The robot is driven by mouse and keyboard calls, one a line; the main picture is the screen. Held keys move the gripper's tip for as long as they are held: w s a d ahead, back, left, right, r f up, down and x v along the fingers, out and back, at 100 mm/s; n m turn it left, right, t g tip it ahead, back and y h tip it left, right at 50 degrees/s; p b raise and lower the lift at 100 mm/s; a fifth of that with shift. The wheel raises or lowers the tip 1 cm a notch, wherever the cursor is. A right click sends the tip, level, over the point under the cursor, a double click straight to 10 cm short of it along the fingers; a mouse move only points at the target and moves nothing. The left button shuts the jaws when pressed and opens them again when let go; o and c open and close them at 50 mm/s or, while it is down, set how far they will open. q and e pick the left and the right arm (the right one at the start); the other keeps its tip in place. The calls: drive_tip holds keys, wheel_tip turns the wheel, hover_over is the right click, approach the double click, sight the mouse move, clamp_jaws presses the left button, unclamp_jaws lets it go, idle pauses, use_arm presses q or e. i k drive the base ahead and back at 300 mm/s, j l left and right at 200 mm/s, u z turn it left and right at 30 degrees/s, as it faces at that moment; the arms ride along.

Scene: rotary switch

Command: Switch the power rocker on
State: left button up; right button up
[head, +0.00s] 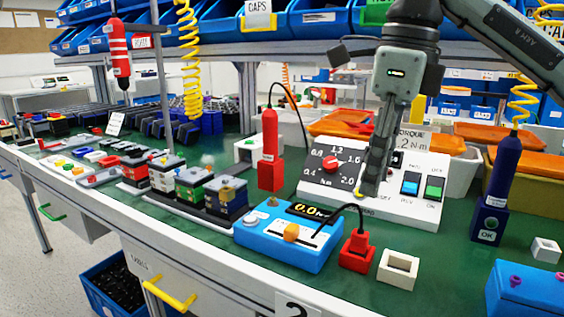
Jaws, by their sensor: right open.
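A white sloped control box (318,190) stands on the green bench. Its black dial plate has a red knob (330,164) with numbers around it. My right gripper (369,188) points down over the box, between the dial and the rockers, left of the blue rocker. It is open and holds nothing visible. Contact with the box is unclear. My left gripper is out of view.
A blue tester (285,240) with an orange knob stands in front of the box. A red plug block (356,250) and a white square block (398,268) are nearby. A red driver (270,150) stands left, a dark blue driver (497,190) right. A torque sign stands behind.

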sight(435, 183)
drive_tip(key=k+j, duration=0.8)
